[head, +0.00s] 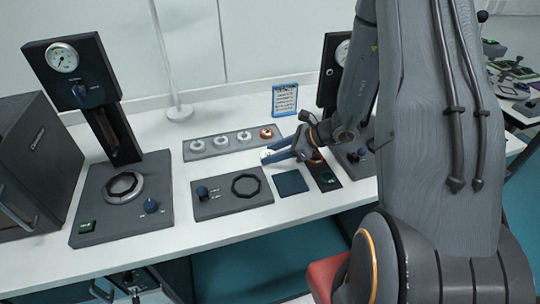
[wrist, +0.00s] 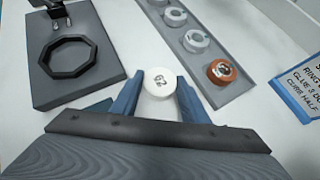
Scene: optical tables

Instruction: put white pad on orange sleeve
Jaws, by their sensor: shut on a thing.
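The white pad (wrist: 160,82) is a small round white disc with dark characters on top, held between my gripper's two blue fingers in the wrist view. My gripper (wrist: 160,95) is shut on it. In the head view my gripper (head: 268,155) is over the bench in front of the grey strip, and the pad is hard to make out. The orange sleeve (wrist: 222,71) is a short orange ring at the right end of the strip, ahead and to the right of the pad. It also shows in the head view (head: 266,134), apart from my gripper.
The grey strip (head: 210,153) also holds several pale rings. A plate with a black octagonal ring (head: 246,185) lies to the left of my gripper, and a dark blue square (head: 291,183) lies in front. A blue-framed sign (head: 285,100) stands behind the sleeve.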

